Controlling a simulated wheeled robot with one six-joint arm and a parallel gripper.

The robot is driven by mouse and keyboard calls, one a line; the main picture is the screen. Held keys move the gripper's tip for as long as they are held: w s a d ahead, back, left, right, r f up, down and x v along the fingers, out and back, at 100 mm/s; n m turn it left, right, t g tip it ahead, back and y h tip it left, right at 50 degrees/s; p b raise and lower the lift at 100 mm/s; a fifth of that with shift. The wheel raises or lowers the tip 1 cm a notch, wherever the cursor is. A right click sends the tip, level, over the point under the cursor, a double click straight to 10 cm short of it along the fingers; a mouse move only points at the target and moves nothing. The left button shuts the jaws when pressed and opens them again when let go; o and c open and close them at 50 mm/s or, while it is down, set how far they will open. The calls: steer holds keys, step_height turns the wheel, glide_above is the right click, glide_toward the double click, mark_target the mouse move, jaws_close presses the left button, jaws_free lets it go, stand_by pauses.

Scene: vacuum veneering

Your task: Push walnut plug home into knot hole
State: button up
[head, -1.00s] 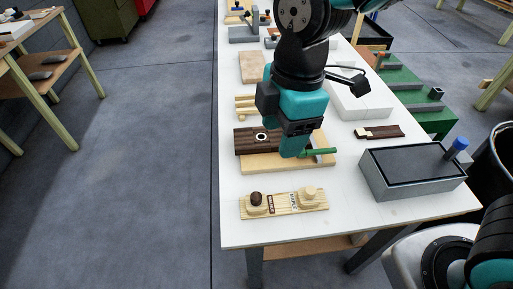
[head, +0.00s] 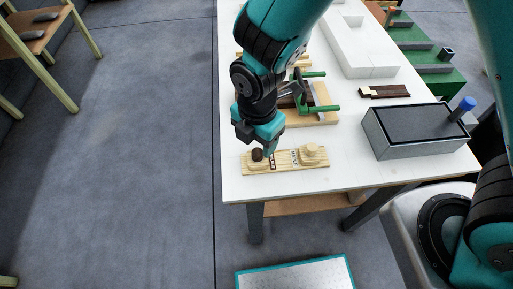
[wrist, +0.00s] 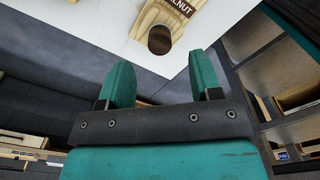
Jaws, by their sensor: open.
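The walnut plug (head: 257,154), dark and round, sits at the left end of a pale labelled holder board (head: 284,168) near the table's front edge. It also shows in the wrist view (wrist: 159,40), just beyond the fingertips. My gripper (head: 268,151) is open and empty, pointing down right at the plug, its fingers apart from it in the wrist view (wrist: 160,62). The dark board (head: 289,101) lies on a pale base behind my gripper, mostly covered by my arm. Its knot hole is hidden.
A pale plug (head: 312,150) stands at the holder's right end. Green-handled clamps (head: 320,108) stand at the dark board's right. A grey box with a black top (head: 416,131) stands at right. The tabletop (head: 352,140) between is clear.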

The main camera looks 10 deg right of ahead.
mark_target(257, 152)
steer(key=shift+f, duration=2.6)
jaws_close()
steer(key=shift+r+p, duration=1.8)
steer(key=shift+r, duration=0.15)
